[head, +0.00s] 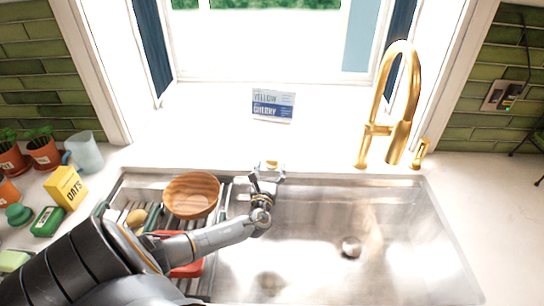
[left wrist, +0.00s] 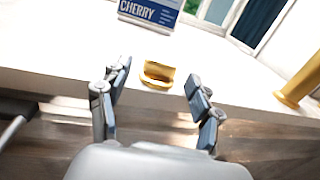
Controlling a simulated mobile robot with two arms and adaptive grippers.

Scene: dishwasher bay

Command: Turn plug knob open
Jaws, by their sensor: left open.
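The plug knob is a small gold knob (head: 271,164) on the white counter strip behind the sink. It also shows in the left wrist view (left wrist: 157,76), where it appears between and beyond the open fingers. My left gripper (head: 268,175) is over the back edge of the sink, just in front of the knob. Its two fingers are spread apart with nothing between them that I can see held. Contact with the knob cannot be made out. The steel sink (head: 310,215) has a round drain (head: 350,247) in its floor. My right gripper is out of view.
A gold faucet (head: 403,110) stands right of the knob, and a blue and white sign (head: 273,106) stands behind it. A wooden bowl (head: 191,195) is on the rack at the sink's left. A yellow oats box (head: 66,188) is on the left counter. The sink's right side is clear.

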